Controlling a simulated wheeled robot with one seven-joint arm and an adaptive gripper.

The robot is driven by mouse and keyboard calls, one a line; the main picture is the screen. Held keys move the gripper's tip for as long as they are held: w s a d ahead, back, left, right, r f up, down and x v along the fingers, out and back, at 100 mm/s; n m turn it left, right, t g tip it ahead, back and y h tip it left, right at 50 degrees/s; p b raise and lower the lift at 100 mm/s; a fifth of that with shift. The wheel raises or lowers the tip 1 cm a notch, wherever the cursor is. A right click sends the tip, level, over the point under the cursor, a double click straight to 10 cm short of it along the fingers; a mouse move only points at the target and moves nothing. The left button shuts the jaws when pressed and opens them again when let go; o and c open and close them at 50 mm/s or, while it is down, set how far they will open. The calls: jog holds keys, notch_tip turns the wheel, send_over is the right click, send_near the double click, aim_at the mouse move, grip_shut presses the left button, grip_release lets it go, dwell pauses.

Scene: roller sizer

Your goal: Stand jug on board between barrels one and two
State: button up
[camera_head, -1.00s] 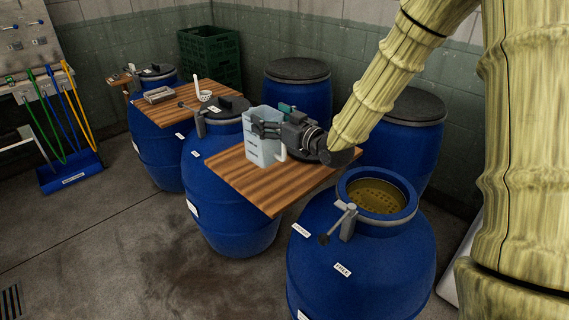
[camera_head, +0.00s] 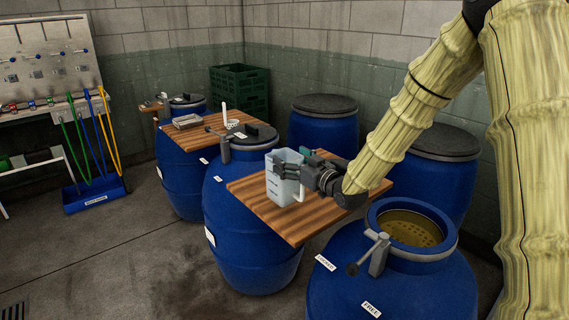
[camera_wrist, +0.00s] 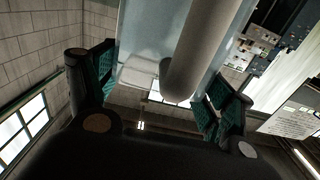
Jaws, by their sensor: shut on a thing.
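A pale translucent jug (camera_head: 284,180) with a white handle is upright at the near wooden board (camera_head: 290,228) in the head view. The board spans from a lidded blue barrel (camera_head: 250,240) to the open blue barrel (camera_head: 400,285) in front. My gripper (camera_head: 292,168) is shut on the jug from the right side. In the wrist view the jug (camera_wrist: 140,40) fills the top middle between the teal finger pads, its handle towards the camera. The jug's base appears at the board's surface, but I cannot tell whether it touches.
A second board (camera_head: 195,138) farther back holds a metal tray (camera_head: 187,121) and a white ladle (camera_head: 228,118). Lidded barrels (camera_head: 322,130) and a green crate (camera_head: 239,90) stand by the wall.

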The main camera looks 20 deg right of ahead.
jog(key=w, duration=0.3)
jog(key=w+p, duration=0.1)
jog(key=w, duration=0.3)
jog(key=w+f, duration=0.1)
jog(key=w, duration=0.3)
jog(key=shift+a, duration=0.2)
notch_tip(320, 180, down, 4)
jog(key=shift+r+p, duration=0.25)
jog(key=shift+p, duration=0.3)
jog(key=o, duration=2)
jog(key=shift+f, duration=0.15)
jog(key=b, duration=0.2)
send_near(284, 152)
jog(key=f, duration=0.3)
jog(key=shift+w+a+f, duration=0.1)
jog(key=shift+w+f, duration=0.05)
jog(key=shift+w, duration=0.25)
